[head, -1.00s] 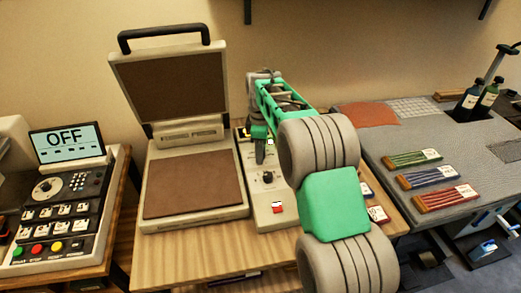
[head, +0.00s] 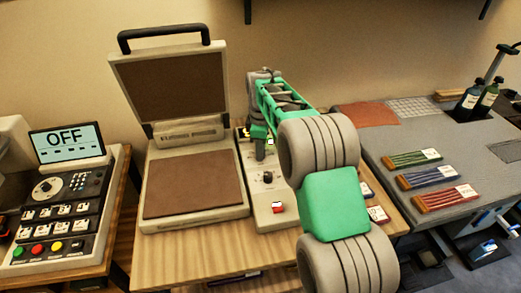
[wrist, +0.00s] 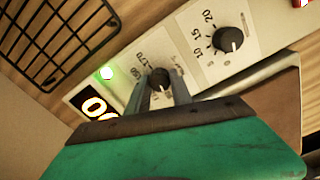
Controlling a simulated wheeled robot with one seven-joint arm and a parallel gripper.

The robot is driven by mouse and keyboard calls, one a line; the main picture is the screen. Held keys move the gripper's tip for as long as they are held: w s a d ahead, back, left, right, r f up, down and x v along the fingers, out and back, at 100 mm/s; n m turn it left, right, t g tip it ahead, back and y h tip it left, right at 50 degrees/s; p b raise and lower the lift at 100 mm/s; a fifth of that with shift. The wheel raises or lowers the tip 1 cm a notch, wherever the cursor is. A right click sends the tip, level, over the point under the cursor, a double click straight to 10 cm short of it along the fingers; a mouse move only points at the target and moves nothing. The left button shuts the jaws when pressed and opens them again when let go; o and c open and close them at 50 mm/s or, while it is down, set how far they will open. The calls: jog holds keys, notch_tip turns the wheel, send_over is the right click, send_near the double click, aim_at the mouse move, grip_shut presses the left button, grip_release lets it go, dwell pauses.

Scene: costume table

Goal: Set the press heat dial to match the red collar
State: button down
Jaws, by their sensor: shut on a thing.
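The heat press (head: 195,130) stands open on a wooden table, its lid raised. Its control panel (head: 282,212) is on the right side. My gripper (head: 260,150) reaches down to the back part of this panel. In the wrist view its two fingers are shut on a black dial (wrist: 159,78), one on each side. Printed numbers, one reading 170, show beside this dial; its pointer is not clear. A second black dial (wrist: 229,39) marked 10, 15, 20 is free. A flat reddish piece (head: 368,115) lies on the grey table; I cannot tell whether it is the collar.
A lit display (wrist: 98,105) and green light (wrist: 106,73) sit near the held dial. A red switch (head: 278,208) is at the panel's front. Colored stick bundles (head: 445,197) lie right. A console (head: 62,190) reading OFF stands left.

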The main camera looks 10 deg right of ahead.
jog(key=m, duration=0.4)
jog(key=shift+p, duration=0.4)
jog(key=m, duration=0.3)
jog(key=shift+m, duration=0.3)
jog(key=m, duration=0.4)
jog(key=shift+p, duration=0.35)
jog(key=shift+m, duration=2)
jog(key=c, duration=1.1)
grip_release()
